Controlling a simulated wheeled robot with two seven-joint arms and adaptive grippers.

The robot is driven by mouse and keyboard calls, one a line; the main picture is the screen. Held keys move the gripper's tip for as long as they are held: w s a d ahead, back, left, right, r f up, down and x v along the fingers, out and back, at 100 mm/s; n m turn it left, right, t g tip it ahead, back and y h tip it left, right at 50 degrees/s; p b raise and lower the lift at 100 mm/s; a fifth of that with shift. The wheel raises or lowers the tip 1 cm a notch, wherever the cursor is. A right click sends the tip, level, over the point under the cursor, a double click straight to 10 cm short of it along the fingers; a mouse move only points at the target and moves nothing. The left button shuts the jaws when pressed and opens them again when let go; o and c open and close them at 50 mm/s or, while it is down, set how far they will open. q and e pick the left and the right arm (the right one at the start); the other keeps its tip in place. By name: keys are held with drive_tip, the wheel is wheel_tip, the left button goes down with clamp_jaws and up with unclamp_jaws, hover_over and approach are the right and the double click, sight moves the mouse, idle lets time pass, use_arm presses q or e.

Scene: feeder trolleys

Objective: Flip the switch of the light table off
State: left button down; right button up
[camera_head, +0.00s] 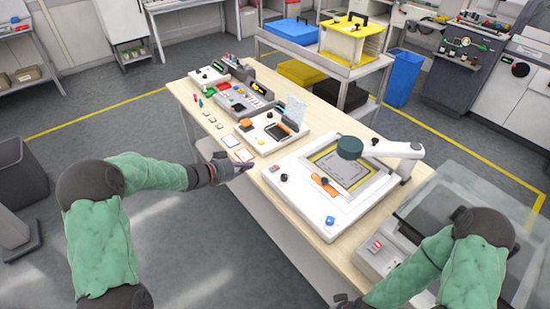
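The white device with a yellow-framed grey panel (308,208), which looks like the light table, lies on the near half of the wooden table. A dark green round head on a white arm (350,147) hangs over its panel. A black knob (283,177) sits on its left corner and a blue button (330,220) on its near corner. I cannot tell which is the switch. My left gripper (240,167) is just left of the device, at the table's front edge, apart from the knob. Its finger opening is unclear. My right gripper (345,301) barely shows at the bottom edge.
A grey device with a red switch (375,246) and a clear lid stands beside my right arm. Farther back on the table (262,166) are several small devices, coloured pieces and two cards. A trolley with yellow and blue boxes stands behind.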

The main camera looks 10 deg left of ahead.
use_arm(q)
drive_tip(key=shift+w+a+r+m, duration=0.15)
drive_tip(key=shift+w+r+m, duration=0.15)
drive_tip(key=shift+r, duration=0.1)
drive_tip(key=b, duration=0.4)
hover_over(274, 168)
drive_tip(key=s+a, duration=0.1)
drive_tip(key=s, duration=0.1)
wheel_tip(274, 168, down, 4)
drive_tip(key=shift+a+f, duration=0.15)
drive_tip(key=shift+s+a+f+b, duration=0.2)
drive_tip(key=shift+f+b, duration=0.15)
drive_tip(key=shift+f, duration=0.25)
drive_tip(key=shift+s+a+f+b, duration=0.15)
drive_tip(key=shift+f+b, duration=0.2)
drive_tip(key=shift+f, duration=0.75)
